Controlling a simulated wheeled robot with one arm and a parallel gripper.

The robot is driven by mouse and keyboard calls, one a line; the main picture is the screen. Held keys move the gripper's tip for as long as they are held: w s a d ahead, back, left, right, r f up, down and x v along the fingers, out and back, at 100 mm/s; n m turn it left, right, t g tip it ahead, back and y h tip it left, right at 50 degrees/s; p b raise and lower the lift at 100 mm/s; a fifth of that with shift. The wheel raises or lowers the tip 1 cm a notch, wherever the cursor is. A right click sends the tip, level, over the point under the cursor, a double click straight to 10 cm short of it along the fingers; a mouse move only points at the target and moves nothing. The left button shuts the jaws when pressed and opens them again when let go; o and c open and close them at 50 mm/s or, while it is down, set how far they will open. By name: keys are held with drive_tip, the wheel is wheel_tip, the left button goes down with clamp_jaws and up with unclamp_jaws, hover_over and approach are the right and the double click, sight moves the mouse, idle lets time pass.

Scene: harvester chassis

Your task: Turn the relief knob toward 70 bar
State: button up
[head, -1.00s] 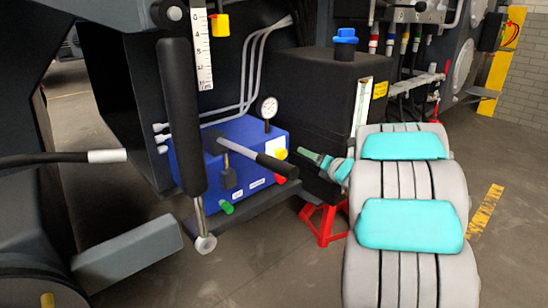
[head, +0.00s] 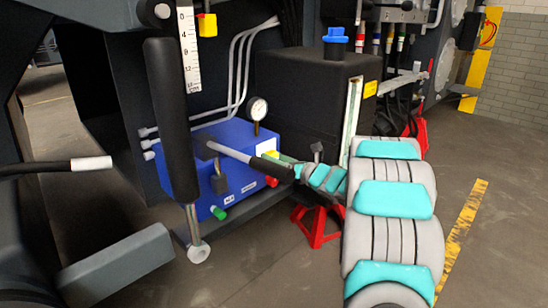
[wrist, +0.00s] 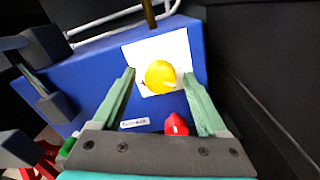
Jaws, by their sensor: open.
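A round yellow knob (wrist: 160,77) sits on a white plate (wrist: 183,46) on the blue block (wrist: 75,82) in the wrist view. I take it for the relief knob; its scale is too small to read. My gripper (wrist: 159,74) is open, with one green finger on each side of the knob in the picture; I cannot tell if they touch it. In the head view the yellow knob (head: 271,154) shows partly, behind the black handle end, with my gripper (head: 288,161) close to its right. The pressure gauge (head: 257,109) stands on the block (head: 240,178).
A red knob (wrist: 176,124) sits low between the fingers, and a green one (head: 218,213) on the block's front. A lever with a black grip (head: 272,168) crosses near my gripper. A black tank (head: 305,95) stands behind; a red stand (head: 317,228) is below.

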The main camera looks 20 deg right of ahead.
drive_tip(key=shift+w+a, duration=0.15)
drive_tip(key=shift+w, duration=0.35)
clamp_jaws()
idle(0.3)
